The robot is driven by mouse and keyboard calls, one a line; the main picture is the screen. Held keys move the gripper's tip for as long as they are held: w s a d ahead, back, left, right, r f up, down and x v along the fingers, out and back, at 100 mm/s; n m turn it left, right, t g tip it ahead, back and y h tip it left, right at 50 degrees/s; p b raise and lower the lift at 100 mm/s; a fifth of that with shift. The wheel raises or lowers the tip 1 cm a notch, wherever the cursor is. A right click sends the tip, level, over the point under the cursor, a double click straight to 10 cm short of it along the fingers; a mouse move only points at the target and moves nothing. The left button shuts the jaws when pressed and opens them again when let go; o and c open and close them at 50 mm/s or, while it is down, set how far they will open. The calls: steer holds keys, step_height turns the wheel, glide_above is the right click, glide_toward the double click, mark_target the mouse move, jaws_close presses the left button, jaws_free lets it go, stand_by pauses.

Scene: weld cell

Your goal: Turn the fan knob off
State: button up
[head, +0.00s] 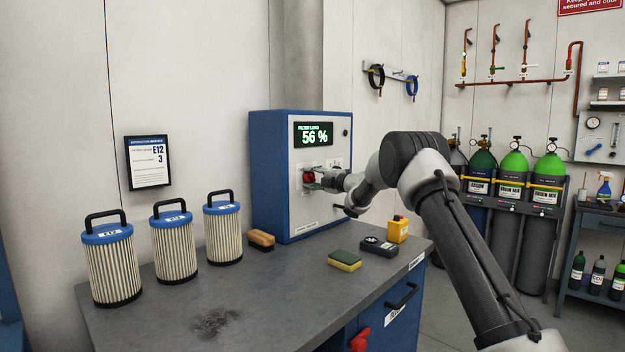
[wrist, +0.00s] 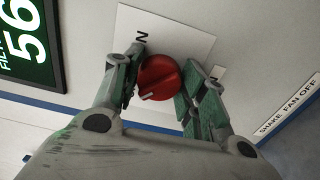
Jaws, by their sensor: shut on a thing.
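The fan knob (wrist: 160,78) is red and round with a white pointer line, on a pale plate (wrist: 185,30) of the control box. In the wrist view its pointer line lies toward the knob's lower left. My gripper (wrist: 162,88) has one finger on each side of the knob and is shut on it. Some of the plate's lettering is hidden behind the fingers.
The box's screen (head: 314,134) reads 56 %. A "SHAKE FAN OFF" label (wrist: 288,105) is on the panel. Several filter cartridges, including one marked E12 (head: 110,265), stand at the bench's left.

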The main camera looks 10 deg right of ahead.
steer(key=shift+f, duration=0.1)
stand_by(0.3)
steer(key=o, duration=1)
steer(key=shift+o, duration=0.2)
steer(key=v, duration=1.2)
